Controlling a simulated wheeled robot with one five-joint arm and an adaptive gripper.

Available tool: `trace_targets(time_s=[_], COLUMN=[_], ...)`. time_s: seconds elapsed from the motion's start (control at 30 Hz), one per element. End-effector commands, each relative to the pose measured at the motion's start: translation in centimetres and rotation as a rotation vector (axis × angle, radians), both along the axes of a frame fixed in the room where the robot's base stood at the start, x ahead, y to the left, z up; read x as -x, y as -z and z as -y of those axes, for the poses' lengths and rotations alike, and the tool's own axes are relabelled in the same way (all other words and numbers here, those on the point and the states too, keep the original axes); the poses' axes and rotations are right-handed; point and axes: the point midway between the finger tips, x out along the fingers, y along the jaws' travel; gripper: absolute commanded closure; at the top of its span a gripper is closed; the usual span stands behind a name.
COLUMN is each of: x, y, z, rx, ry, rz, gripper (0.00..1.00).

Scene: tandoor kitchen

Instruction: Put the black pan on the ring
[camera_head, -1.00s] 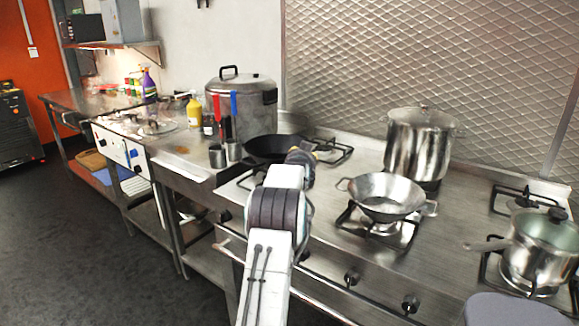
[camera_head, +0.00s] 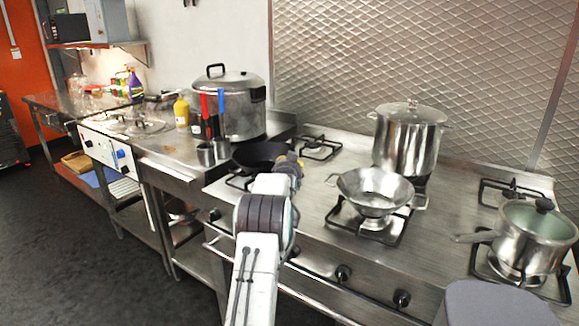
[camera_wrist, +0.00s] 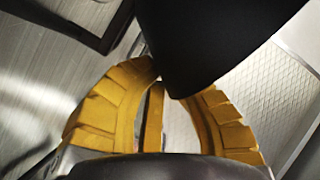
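The black pan (camera_head: 258,156) is over the front-left hob ring (camera_head: 236,183) in the head view. It hides most of that ring, and I cannot tell whether it touches it. My gripper (camera_head: 290,160) is at the pan's right side. In the wrist view, the yellow fingers of my gripper (camera_wrist: 168,82) close in on the dark pan (camera_wrist: 205,40), which covers the space between their tips. The fingers appear shut on the pan; the exact grip point is hidden.
An empty ring (camera_head: 319,147) lies behind the pan. A steel wok (camera_head: 374,188), a tall lidded pot (camera_head: 408,140) and a saucepan (camera_head: 530,242) stand to the right. A large pot (camera_head: 240,108) and steel cups (camera_head: 206,153) with red and blue-handled utensils stand close left.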

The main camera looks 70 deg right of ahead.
Motion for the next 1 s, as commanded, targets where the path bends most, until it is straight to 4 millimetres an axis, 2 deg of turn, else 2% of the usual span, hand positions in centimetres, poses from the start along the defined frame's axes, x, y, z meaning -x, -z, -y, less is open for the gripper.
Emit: trace_targets(time_s=[0.03,0.2,0.23,0.47,0.83,1.0], x=[0.0,0.0,0.0,0.0,0.0,0.2], y=[-0.4,0.0,0.3,0.3,-0.2,-0.2], z=[0.0,0.0,0.0,0.0,0.0,-1.1], rx=[0.008,0.007,-0.001,-0.001,-0.001,-0.001], ry=[0.001,0.000,-0.001,-0.001,-0.001,0.000], rz=[0.003,0.003,0.000,0.000,0.000,0.000], gripper=[1.00,1.00,0.89,0.70,0.70,0.70])
